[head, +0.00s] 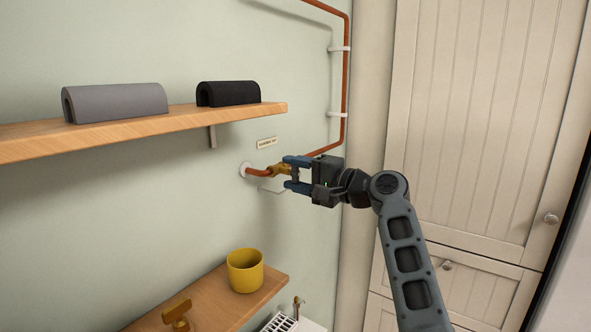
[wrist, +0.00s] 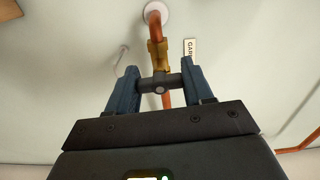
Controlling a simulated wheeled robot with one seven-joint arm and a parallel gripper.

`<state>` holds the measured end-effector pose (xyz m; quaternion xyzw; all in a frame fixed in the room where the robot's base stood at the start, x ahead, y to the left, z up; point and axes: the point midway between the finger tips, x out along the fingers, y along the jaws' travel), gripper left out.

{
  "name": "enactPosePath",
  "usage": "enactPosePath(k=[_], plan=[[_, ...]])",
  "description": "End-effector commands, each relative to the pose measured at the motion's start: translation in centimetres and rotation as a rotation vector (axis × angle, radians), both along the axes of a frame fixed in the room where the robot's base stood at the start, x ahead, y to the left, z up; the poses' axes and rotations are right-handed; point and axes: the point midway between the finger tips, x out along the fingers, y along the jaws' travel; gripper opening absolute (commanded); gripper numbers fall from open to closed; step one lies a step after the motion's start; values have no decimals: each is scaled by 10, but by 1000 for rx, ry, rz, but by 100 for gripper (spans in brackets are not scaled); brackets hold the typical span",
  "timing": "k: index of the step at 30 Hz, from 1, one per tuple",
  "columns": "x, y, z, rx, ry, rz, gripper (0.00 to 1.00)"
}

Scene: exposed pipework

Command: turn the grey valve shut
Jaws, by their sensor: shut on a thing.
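The grey valve is a brass body (wrist: 157,53) on a copper pipe by the wall, with a short dark grey handle (wrist: 160,84). In the wrist view the handle lies crosswise to the pipe. My gripper (head: 292,174) has its two blue fingers on either side of the handle and is shut on it. In the head view the brass body (head: 279,169) shows just left of the fingers, and the handle is mostly hidden between them.
A small label (head: 267,143) is on the wall above the valve. A wooden shelf (head: 150,125) at upper left holds grey and black foam sleeves. A lower shelf (head: 210,300) holds a yellow cup (head: 245,270) and a brass-coloured fitting (head: 177,312). A cream cupboard (head: 480,120) stands at right.

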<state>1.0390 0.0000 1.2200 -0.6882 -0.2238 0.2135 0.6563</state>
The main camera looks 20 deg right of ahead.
Motion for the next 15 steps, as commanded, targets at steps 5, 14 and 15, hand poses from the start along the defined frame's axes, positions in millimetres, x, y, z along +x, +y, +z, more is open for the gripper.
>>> enactPosePath(k=[5,14,15], plan=[[0,-1,-1,38,28,-3,21],[0,-2,-1,53,40,-3,21],[0,-2,-1,53,40,-3,21]])
